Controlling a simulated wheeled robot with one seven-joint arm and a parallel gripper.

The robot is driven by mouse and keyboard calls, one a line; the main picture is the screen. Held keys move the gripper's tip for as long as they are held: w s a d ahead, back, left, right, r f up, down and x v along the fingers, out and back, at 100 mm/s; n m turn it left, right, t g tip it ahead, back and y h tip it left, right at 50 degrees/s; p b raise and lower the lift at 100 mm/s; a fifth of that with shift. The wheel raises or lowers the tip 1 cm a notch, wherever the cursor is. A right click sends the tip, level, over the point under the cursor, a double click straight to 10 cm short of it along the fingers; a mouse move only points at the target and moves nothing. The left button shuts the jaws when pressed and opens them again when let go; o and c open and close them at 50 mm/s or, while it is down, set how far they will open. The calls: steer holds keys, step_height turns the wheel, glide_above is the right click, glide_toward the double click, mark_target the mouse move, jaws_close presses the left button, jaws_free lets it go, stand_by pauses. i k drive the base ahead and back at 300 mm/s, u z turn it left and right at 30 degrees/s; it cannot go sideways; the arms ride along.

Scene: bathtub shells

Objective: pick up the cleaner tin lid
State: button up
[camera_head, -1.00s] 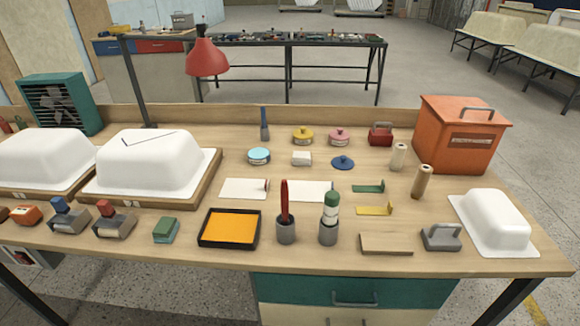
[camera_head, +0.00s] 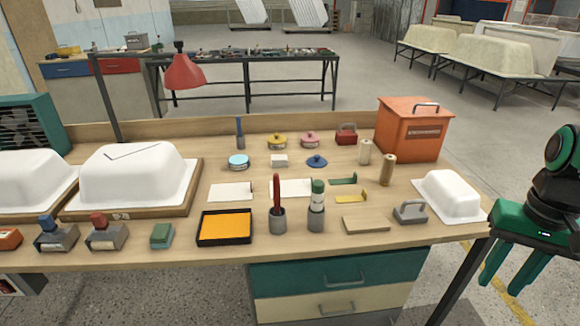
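A dark blue lid with a knob (camera_head: 317,161) lies by itself on the workbench, behind the white sheets. It looks like the loose lid of a tin. A round tin with a light blue top (camera_head: 239,161) stands to its left, with a small white block between them. Behind are a tin with a yellow knobbed lid (camera_head: 277,141) and one with a pink knobbed lid (camera_head: 309,139). No label tells which is the cleaner tin. My gripper (camera_head: 502,284) hangs past the bench's right end, far from the lid, its green fingers apart and empty.
An orange box (camera_head: 412,128) stands at the back right. Two upright rolls stand right of the lid. A white tub shell (camera_head: 449,196) lies at the bench's right end. Cups with a red tool and a green-topped bottle stand in front.

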mark_target(317, 161)
steer(key=u, duration=0.15)
steer(key=i, duration=1)
steer(key=z, duration=0.1)
